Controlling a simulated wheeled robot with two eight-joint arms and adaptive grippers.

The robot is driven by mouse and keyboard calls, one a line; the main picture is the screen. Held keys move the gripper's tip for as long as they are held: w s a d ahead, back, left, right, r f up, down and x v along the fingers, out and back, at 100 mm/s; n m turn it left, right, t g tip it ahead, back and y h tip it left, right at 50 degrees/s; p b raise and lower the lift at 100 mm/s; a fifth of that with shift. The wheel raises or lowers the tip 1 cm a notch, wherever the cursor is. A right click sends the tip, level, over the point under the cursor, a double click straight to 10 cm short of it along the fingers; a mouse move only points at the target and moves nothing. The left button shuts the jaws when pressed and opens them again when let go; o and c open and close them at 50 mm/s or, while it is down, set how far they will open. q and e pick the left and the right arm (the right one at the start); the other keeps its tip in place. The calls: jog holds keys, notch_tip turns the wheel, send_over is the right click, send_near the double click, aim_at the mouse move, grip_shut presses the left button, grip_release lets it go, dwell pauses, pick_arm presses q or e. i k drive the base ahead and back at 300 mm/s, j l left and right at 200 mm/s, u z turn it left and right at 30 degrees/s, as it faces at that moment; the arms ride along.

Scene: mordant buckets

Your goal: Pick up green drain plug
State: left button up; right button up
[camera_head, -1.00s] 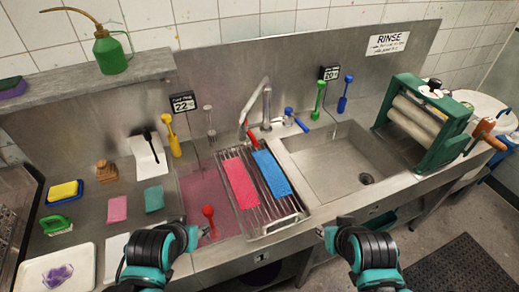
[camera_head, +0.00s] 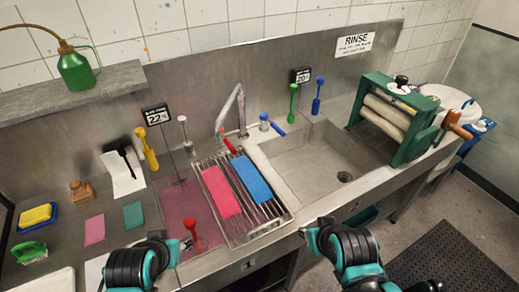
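The green drain plug (camera_head: 293,101) stands upright on the back ledge behind the right sink, its round knob on top of a thin stem. A blue plug (camera_head: 317,95) of like shape stands just right of it. My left gripper (camera_head: 187,244) is low over the front of the pink-filled left basin, close to a red plug (camera_head: 192,231); I cannot tell if it touches. My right gripper (camera_head: 304,232) is at the counter's front edge, below the right sink and well in front of the green plug. Neither gripper's finger opening shows clearly, and I see nothing held.
A faucet (camera_head: 238,112) and a drying rack (camera_head: 276,214) with pink and blue cloths stand between the basins. A small sign (camera_head: 302,76) is behind the green plug. A green wringer (camera_head: 411,142) stands to the right. The right sink (camera_head: 318,164) is empty.

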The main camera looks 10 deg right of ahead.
aim_at(293, 88)
jog(key=i+l, duration=0.1)
jog(key=l, duration=0.45)
jog(key=i+l, duration=0.1)
jog(key=l, duration=0.45)
jog(key=i+l+u, duration=0.1)
jog(key=l, duration=1)
jog(key=i+u, duration=0.05)
